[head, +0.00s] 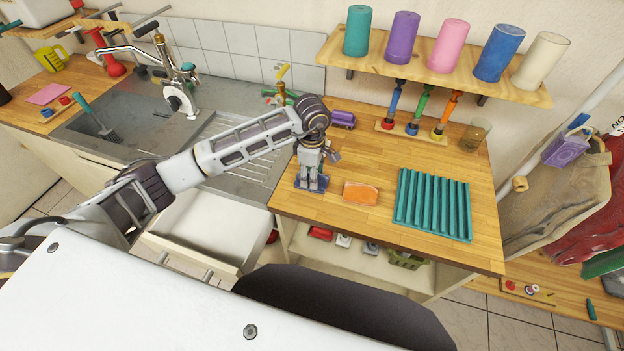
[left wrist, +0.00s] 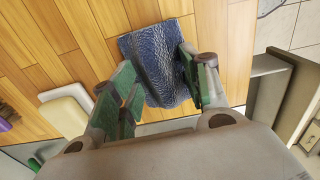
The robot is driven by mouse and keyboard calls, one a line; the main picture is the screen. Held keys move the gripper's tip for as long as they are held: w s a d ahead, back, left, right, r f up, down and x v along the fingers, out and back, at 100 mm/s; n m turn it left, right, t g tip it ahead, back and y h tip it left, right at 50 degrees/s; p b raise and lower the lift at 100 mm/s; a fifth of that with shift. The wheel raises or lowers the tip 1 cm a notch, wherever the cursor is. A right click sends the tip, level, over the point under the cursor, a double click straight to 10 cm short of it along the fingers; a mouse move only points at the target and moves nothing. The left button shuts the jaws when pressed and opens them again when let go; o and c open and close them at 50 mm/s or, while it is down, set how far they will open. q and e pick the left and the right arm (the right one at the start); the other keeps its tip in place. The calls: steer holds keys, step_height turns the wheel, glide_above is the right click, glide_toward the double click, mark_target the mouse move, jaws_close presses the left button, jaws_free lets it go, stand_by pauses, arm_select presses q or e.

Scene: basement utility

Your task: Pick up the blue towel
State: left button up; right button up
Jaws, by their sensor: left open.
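The blue towel (left wrist: 157,80) is a dark blue, ribbed cloth lying on the wooden counter near its edge, clear in the left wrist view. In the head view it is mostly hidden behind my left gripper (head: 312,183), which points down at the counter's left front part. In the left wrist view, my left gripper (left wrist: 152,68) is open, with one green-padded finger on either side of the towel. I cannot tell whether the fingers touch it. My right gripper is not in view.
An orange sponge (head: 360,193) and a teal ribbed mat (head: 433,204) lie to the right on the wooden counter (head: 335,225). The metal sink (head: 140,140) is to the left. An open white drawer (head: 203,228) juts out below. A shelf (head: 400,72) with several coloured rolls hangs above.

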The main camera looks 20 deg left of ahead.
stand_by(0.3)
arm_select(q)
jaws_close()
steer(key=shift+r, duration=0.15)
steer(key=shift+r, duration=0.55)
steer(key=shift+r+b, duration=0.9)
steer(key=shift+r, duration=3.45)
